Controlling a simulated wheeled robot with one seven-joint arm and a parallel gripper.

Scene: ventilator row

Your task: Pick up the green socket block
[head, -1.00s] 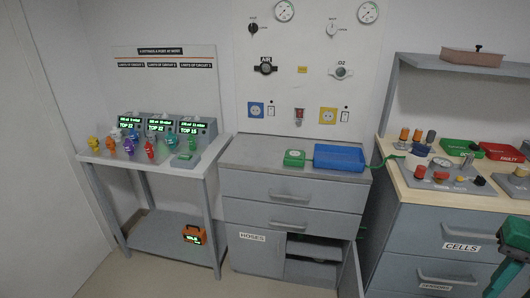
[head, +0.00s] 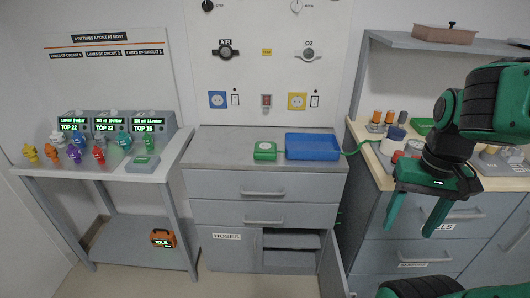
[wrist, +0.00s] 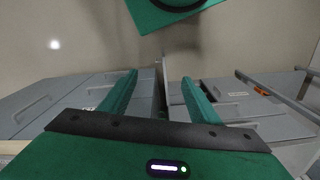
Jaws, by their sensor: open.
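The green socket block (head: 264,150) sits on the grey cabinet top (head: 215,150), just left of a blue tray (head: 312,146). It is small and boxy with a pale mark on top. My gripper (head: 410,225) hangs in the air at the right, in front of the right-hand drawers, well apart from the block. Its two green fingers are spread with nothing between them. The wrist view also shows the open fingers (wrist: 160,80), with grey cabinet fronts and floor beyond; the block is not recognisable there.
A green cable (head: 357,147) runs from the tray toward the right bench. The left table (head: 165,180) holds coloured fittings, display units and another small green-topped box (head: 143,162). A lower cabinet door (head: 334,268) stands open toward me. The cabinet top left of the block is clear.

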